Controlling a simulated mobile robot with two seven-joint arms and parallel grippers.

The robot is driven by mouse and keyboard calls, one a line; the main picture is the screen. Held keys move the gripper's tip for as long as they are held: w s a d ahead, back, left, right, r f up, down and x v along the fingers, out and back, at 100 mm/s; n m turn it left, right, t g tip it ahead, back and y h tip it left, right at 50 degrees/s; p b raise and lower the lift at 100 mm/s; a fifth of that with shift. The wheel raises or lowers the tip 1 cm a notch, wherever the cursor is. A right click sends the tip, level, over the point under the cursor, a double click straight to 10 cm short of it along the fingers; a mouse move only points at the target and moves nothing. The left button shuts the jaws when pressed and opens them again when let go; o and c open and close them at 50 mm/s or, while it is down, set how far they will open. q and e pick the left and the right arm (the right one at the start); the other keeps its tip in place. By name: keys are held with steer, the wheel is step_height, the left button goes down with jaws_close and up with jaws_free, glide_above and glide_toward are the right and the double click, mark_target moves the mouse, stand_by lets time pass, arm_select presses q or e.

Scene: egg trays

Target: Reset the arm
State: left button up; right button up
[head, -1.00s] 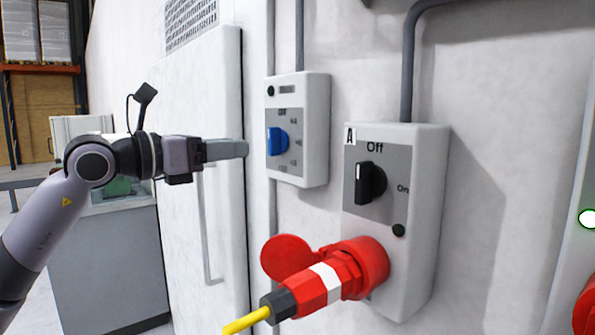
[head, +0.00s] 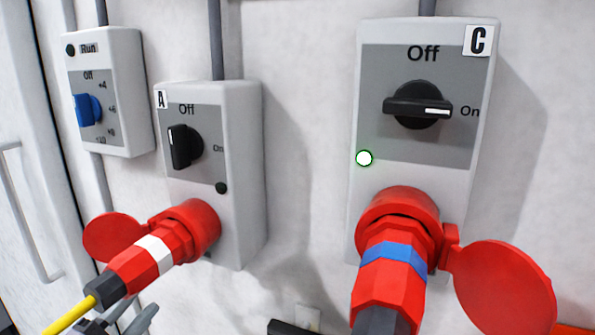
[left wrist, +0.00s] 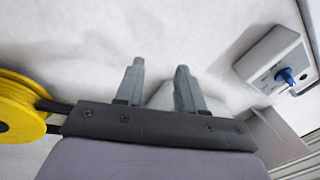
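My left gripper (head: 128,318) shows only at the bottom left edge of the head view, below the red plug with the white band. In the left wrist view its two grey fingers (left wrist: 160,72) stand apart with nothing gripped between them. A pale block, unclear what, lies behind the fingers. The rest of the left arm is out of the head view. My right gripper cannot be made out in any view.
Switch box A (head: 240,150) has its black knob at Off; its lamp is dark. Switch box C (head: 430,178) has its knob at On and a lit lamp. Red plugs sit in both. A blue-knob box (head: 110,65) hangs left. A yellow reel (left wrist: 18,105) is beside my left gripper.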

arm_select(q)
steer(key=s+d+f+n+g+y, duration=0.2)
steer(key=s+f+n, duration=0.5)
steer(key=f, duration=0.6)
steer(key=s+d+f+n+g+y+p, duration=0.1)
steer(key=s+d+f+n+g+y, duration=0.2)
steer(key=s+f, duration=0.9)
steer(key=d+f+n+g, duration=0.1)
steer(key=n+g, duration=0.2)
steer(key=n, duration=0.2)
steer(key=shift+d+g, duration=0.25)
steer(key=shift+g, duration=0.05)
